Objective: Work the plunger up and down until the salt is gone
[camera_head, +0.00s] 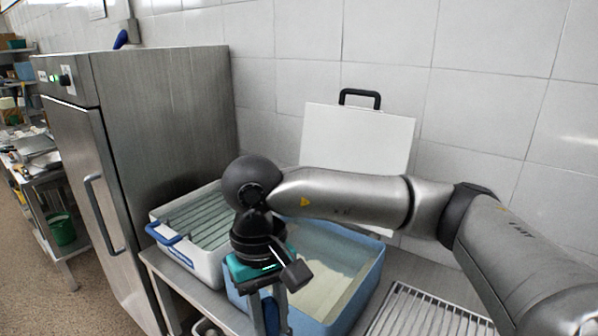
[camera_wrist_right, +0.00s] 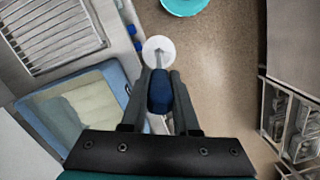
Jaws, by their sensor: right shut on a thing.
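My right gripper (camera_head: 270,312) hangs at the front left edge of a blue tub (camera_head: 366,285). In the wrist view the right gripper (camera_wrist_right: 161,88) is shut on the blue handle of the plunger (camera_wrist_right: 158,94). The plunger's white disc (camera_wrist_right: 158,48) shows beyond the fingertips, against the brown floor, beside the tub (camera_wrist_right: 113,73) rather than over it. Pale salt (camera_head: 325,292) lies in the water in the tub, and it also shows in the wrist view (camera_wrist_right: 95,108). The lower plunger is out of the head view. My left gripper is not in view.
A white basin (camera_head: 205,270) with a slatted rack and blue handles stands left of the tub, by a steel cabinet (camera_head: 165,120). A white board (camera_head: 355,140) leans on the tiled wall. A wire rack (camera_head: 425,315) lies right. A teal bowl (camera_wrist_right: 185,5) is below.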

